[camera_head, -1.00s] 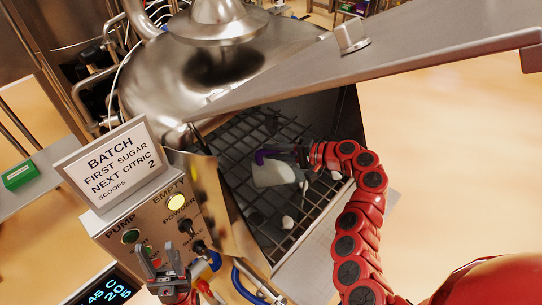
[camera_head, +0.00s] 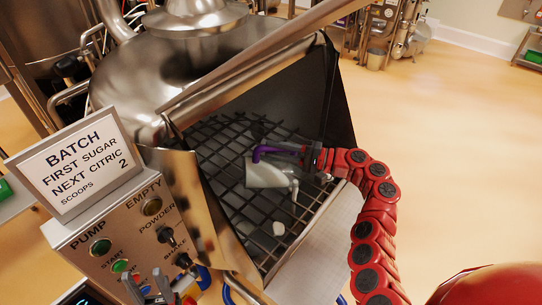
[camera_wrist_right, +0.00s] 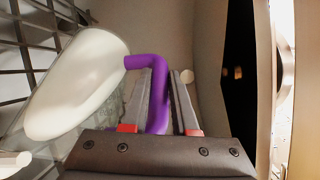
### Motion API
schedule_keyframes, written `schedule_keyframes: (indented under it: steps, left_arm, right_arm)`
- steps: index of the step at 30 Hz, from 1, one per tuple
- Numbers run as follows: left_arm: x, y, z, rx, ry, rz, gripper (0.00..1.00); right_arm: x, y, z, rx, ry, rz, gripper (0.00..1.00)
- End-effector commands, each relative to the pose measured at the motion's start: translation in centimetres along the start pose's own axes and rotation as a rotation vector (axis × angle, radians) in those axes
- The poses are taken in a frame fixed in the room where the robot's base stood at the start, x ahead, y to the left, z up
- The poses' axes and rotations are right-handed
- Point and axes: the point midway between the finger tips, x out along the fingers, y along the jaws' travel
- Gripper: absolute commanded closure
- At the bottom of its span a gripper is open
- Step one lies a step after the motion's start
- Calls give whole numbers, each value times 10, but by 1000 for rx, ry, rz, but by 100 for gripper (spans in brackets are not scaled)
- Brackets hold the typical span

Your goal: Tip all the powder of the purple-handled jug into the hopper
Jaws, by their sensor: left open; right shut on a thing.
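The whitish jug (camera_head: 266,174) with its purple handle (camera_head: 275,150) is over the hopper's bar grid (camera_head: 235,190), inside the open hopper (camera_head: 300,95). My right gripper (camera_head: 308,155) is shut on the purple handle; the right wrist view shows the handle (camera_wrist_right: 158,95) between the fingers. The jug is tilted there, its pale body (camera_wrist_right: 75,85) left of the fingers. I cannot tell how much powder is in it. A white lump (camera_head: 278,228) lies on the grid below. My left gripper (camera_head: 150,285) is open and empty in front of the control panel.
The raised steel lid (camera_head: 250,65) slants above the hopper. Open floor (camera_head: 440,130) lies to the right.

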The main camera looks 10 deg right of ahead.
Motion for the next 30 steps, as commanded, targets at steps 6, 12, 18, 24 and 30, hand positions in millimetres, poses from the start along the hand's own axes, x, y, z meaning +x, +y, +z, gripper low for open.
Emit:
schedule_keyframes:
  steps: [6,12,18,24,30]
  left_arm:
    - [-21,1,4,0,0,0,50]
    - [-36,2,6,0,0,0,50]
    - [-51,2,9,0,0,0,50]
    - [-66,3,11,0,0,0,50]
    - [-81,4,14,0,0,0,50]
  right_arm:
    - [-9,2,-4,26,-15,-61,100]
    - [-18,1,-8,48,-26,-116,100]
    - [-28,-1,-11,69,-40,-169,100]
    - [-36,-2,-14,95,-56,-224,100]
    - [-47,-5,-18,118,-69,-283,100]
